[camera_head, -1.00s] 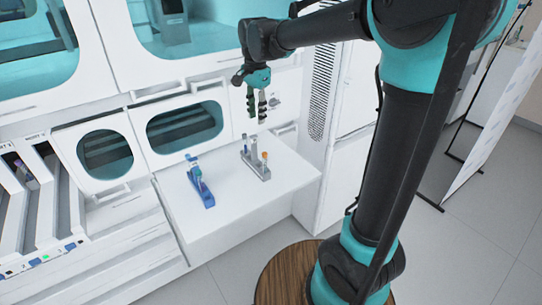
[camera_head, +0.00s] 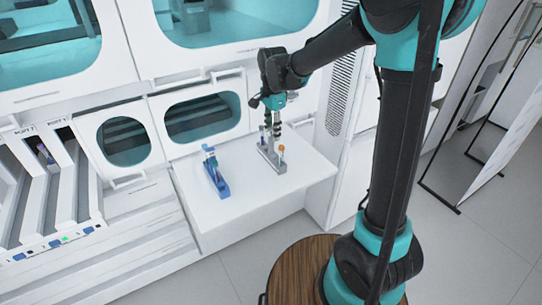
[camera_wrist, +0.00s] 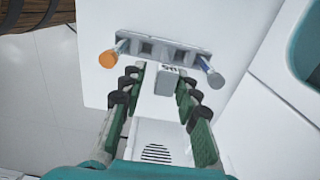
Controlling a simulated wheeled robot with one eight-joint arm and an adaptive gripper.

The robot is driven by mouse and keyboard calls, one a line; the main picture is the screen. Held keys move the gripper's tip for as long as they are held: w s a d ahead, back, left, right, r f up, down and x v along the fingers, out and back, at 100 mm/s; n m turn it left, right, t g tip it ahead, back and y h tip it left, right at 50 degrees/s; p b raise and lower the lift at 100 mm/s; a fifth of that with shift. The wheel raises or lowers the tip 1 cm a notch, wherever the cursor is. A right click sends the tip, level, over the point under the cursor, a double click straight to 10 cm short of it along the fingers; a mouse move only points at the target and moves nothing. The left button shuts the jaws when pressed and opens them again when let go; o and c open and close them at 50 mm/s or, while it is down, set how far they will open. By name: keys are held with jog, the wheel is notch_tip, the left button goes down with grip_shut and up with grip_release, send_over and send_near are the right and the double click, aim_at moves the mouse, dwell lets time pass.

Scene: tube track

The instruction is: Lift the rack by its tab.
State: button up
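A grey rack (camera_head: 273,158) stands on the white shelf in the head view, with an orange-capped tube (camera_wrist: 108,59) at one end and a blue tube with a grey cap (camera_wrist: 214,79) at the other. The wrist view shows the rack's row of slots (camera_wrist: 165,50) and its upright tab (camera_wrist: 167,80), with small dark lettering on top. My gripper (camera_head: 273,129) is at the tab from above. In the wrist view its green, black-padded fingers are open, one on each side of the tab, with gaps between them and it.
A blue rack (camera_head: 215,178) with a tube stands to the left on the same shelf (camera_head: 240,207). White machine walls with windows rise behind it. Slanted lanes (camera_head: 63,185) lie at the far left. The shelf's front part is clear.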

send_over(271, 153)
jog(key=shift+w+f, duration=0.15)
jog(key=shift+f, duration=1.15)
jog(key=shift+w+f, duration=0.1)
jog(key=shift+f, duration=1.2)
grip_shut()
